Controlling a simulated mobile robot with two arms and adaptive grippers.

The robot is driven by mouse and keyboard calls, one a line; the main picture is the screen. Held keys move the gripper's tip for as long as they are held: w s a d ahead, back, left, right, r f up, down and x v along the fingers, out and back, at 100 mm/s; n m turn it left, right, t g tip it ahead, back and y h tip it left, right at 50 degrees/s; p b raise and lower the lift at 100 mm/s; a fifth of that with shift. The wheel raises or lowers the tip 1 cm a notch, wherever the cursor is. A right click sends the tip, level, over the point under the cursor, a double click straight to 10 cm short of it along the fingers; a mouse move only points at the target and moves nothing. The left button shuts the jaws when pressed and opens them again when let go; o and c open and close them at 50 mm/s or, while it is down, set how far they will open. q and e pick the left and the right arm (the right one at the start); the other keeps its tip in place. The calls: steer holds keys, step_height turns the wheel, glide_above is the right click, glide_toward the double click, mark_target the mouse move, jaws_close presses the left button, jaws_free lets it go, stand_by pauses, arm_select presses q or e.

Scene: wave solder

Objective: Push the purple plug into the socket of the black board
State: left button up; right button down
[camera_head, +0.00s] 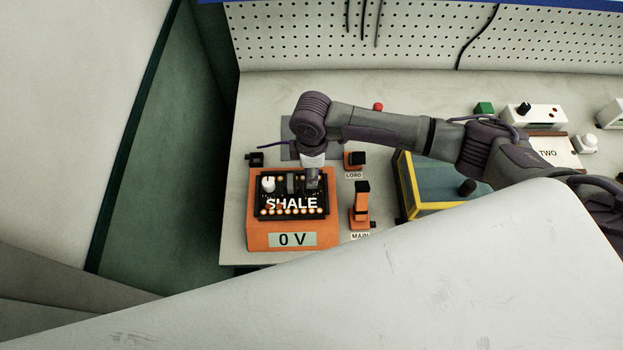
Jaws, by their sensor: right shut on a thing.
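The black board (264,209) lies on an orange stand (258,235) on the bench. It carries a white knob (268,184), a grey upright block (291,184), the word SHALE and a row of pale round contacts. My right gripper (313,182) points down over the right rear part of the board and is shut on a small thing. That thing, seemingly the purple plug, is mostly hidden by the jaws. I cannot tell whether it touches or sits in the socket, which I cannot make out. My left gripper is not in view.
The stand's display (292,240) reads 0 V. To its right are orange switches marked LOAD (354,160) and MAIN (360,215). A yellow-edged teal box (440,182) lies under my right arm. A large pale surface (450,270) covers the foreground. A pegboard (400,35) stands behind.

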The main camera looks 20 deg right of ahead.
steer(key=shift+s+f, duration=0.1)
steer(key=shift+f, duration=0.25)
stand_by(0.6)
steer(key=c, duration=0.7)
jaws_free()
steer(key=shift+r, duration=0.1)
step_height(320, 180, up, 12)
steer(key=shift+f, duration=0.1)
